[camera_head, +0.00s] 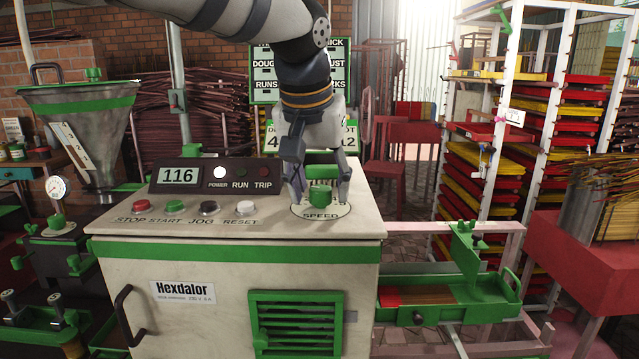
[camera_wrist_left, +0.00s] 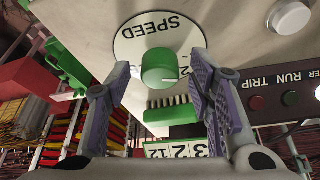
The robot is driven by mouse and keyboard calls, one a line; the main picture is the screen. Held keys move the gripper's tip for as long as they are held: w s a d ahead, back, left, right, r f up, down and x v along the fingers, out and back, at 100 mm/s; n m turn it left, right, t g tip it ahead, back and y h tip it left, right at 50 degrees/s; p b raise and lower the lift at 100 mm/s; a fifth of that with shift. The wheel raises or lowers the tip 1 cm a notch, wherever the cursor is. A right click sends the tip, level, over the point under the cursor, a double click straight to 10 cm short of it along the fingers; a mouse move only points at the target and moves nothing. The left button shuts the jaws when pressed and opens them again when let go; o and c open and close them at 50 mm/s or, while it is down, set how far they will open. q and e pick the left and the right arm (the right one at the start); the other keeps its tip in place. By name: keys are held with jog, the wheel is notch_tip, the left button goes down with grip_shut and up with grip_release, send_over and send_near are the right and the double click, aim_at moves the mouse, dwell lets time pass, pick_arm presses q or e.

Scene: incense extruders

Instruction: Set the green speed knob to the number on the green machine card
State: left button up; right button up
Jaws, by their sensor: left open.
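The green speed knob (camera_head: 320,197) stands on a round white SPEED dial on the sloped top of the Hexdalor machine (camera_head: 230,290). In the left wrist view the knob (camera_wrist_left: 160,68) shows a short white mark on its side. My left gripper (camera_head: 320,180) is open, pointing down, with one finger on each side of the knob. In the wrist view gaps show between knob and fingers. Which card is the green machine card, I cannot tell. My right gripper is not in view.
A display (camera_head: 180,175) reads 116, beside POWER, RUN and TRIP lamps. STOP, START, JOG and RESET buttons line the panel's front left of the knob. A hopper (camera_head: 85,125) stands at left, a green tray (camera_head: 450,298) at right. A green board (camera_head: 263,75) is behind my arm.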

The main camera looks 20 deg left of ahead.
pick_arm(q)
grip_shut()
